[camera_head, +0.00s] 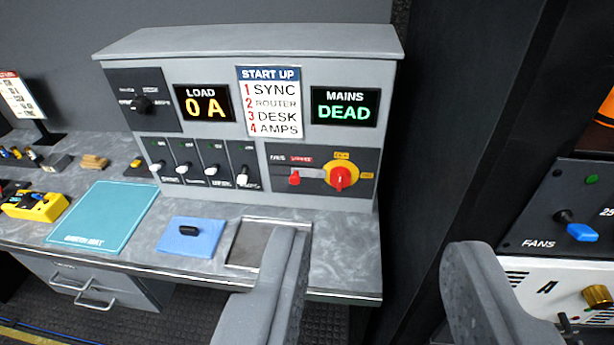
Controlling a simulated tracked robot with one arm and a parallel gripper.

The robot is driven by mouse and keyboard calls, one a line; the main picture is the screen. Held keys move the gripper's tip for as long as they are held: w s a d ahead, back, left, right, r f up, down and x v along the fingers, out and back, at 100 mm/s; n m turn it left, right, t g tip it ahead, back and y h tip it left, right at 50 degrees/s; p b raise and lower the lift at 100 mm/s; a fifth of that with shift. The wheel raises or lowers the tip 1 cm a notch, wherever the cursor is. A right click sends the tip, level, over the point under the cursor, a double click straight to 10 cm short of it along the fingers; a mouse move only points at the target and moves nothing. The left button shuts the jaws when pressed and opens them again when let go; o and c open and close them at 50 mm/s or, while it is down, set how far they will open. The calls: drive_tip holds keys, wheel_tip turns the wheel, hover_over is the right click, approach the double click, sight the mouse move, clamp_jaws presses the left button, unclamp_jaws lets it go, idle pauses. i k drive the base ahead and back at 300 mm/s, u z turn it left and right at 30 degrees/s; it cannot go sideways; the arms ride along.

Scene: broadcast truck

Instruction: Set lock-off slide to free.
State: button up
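The lock-off slide (294,178) is a small red tab on a dark panel low on the right of the grey power cabinet (220,72). It sits below two small labels, nearer the right, red one; the lettering is too small to read surely. Just right of it is a red rotary switch (341,178) on a yellow disc. My gripper (378,246) is open and empty. Its two grey fingers are wide apart in the foreground, in front of and below the panel, not touching the slide. Nothing hides the slide.
The cabinet displays read LOAD 0 A (204,103) and MAINS DEAD (345,106). Several white-tipped switches (213,173) are left of the slide. A fans unit (565,205) stands at right.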

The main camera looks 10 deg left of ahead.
sight(297, 173)
drive_tip(key=k, duration=1.2)
drive_tip(key=u, duration=0.55)
drive_tip(key=i, duration=1.55)
drive_tip(key=z, duration=0.55)
